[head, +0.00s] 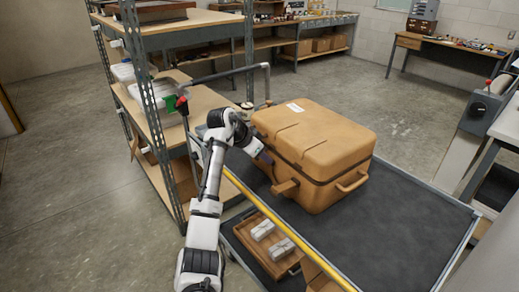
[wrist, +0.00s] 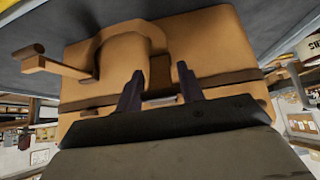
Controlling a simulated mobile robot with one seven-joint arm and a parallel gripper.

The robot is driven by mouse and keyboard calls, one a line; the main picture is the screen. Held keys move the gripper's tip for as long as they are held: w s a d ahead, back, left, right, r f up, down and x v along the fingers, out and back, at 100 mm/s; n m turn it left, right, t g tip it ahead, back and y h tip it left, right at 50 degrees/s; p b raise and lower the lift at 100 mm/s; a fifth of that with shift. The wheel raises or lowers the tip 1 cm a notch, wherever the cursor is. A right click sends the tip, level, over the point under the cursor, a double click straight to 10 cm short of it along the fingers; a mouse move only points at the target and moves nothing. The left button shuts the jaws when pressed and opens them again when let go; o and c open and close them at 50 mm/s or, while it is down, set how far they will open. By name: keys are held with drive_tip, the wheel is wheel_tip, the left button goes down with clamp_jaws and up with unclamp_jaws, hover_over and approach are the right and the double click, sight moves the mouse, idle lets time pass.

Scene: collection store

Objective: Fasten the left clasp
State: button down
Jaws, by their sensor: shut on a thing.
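The tan case (head: 320,140) stands on the dark deck of a cart, its lid down on a dark seam band. My gripper (head: 266,157) is at its left-facing side, near the far end. In the wrist view my two dark fingers (wrist: 160,92) point at the seam band and are shut on the left clasp (wrist: 160,76), which they partly hide. My arm and gripper hide this clasp in the head view. The other clasp (head: 284,187) sticks out from the same side, nearer the camera; it also shows in the wrist view (wrist: 52,66).
A carry handle (head: 352,182) is on the case's right-hand side. The cart deck (head: 390,225) is clear to the right. A yellow-edged rail (head: 270,222) and a wooden tray (head: 247,240) with white packets lie below my arm. Shelving (head: 150,110) stands close on the left.

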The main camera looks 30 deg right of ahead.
drive_tip(key=shift+d+r+y+p, duration=0.35)
drive_tip(key=shift+d+y+p, duration=0.05)
drive_tip(key=shift+y+p, duration=0.65)
drive_tip(key=shift+w, duration=0.1)
drive_tip(key=c, duration=1.2)
unclamp_jaws()
drive_tip(key=shift+f, duration=0.1)
drive_tip(key=b+v, duration=0.3)
drive_tip(key=v, duration=1)
drive_tip(key=shift+r, duration=0.4)
drive_tip(key=shift+a, duration=0.15)
